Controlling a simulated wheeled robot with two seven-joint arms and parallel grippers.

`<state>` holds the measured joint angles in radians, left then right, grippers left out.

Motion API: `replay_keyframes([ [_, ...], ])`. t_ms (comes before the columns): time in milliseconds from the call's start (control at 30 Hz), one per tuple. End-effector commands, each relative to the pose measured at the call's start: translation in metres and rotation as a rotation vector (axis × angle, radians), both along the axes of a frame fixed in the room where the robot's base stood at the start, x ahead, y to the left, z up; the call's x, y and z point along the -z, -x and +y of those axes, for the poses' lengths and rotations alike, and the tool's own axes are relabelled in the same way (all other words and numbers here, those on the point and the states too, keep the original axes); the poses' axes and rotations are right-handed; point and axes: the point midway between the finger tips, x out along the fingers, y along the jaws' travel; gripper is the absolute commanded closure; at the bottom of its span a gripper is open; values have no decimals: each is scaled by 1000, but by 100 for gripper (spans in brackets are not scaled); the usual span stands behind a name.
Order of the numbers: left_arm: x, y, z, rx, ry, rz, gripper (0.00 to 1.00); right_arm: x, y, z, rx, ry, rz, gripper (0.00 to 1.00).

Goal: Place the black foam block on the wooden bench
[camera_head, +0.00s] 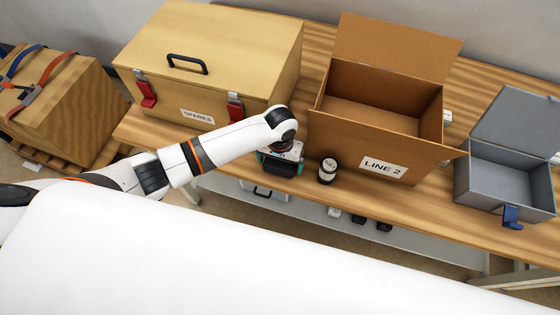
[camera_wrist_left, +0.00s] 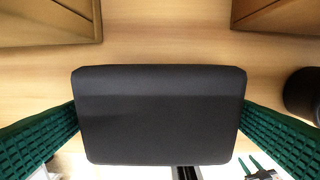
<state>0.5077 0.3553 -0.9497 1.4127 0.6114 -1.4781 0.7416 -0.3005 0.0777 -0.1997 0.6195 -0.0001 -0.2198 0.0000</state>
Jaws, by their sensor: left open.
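The black foam block (camera_wrist_left: 158,115) fills the middle of the left wrist view, between the two green fingers of my left gripper (camera_wrist_left: 158,128). Wooden bench surface shows behind it, and the bench's front edge is close by. The fingers are open, one on each side of the block; I cannot tell whether they touch it. My right gripper is not in view.
A small black-and-white cylinder (camera_head: 327,171) stands just right of my left gripper. Behind are the wooden SPARES case (camera_head: 215,60) and the open LINE 2 carton (camera_head: 375,130). A grey open box (camera_head: 500,180) stands at the right. A lower shelf (camera_head: 410,240) holds small items.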

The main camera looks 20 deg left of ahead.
Motion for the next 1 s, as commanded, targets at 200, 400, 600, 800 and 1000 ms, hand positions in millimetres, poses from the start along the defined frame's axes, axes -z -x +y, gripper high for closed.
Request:
replay_keyframes([
  [200,-36,-1,0,-1,2,-4,0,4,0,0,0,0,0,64],
  [400,-63,-1,0,0,2,-2,0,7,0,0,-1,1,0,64],
  [600,-71,0,0,-1,0,0,0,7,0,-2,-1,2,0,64],
  [800,-71,0,0,-1,1,-1,0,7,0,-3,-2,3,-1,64],
  [1000,-64,18,-14,46,56,-14,0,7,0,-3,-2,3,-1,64],
])
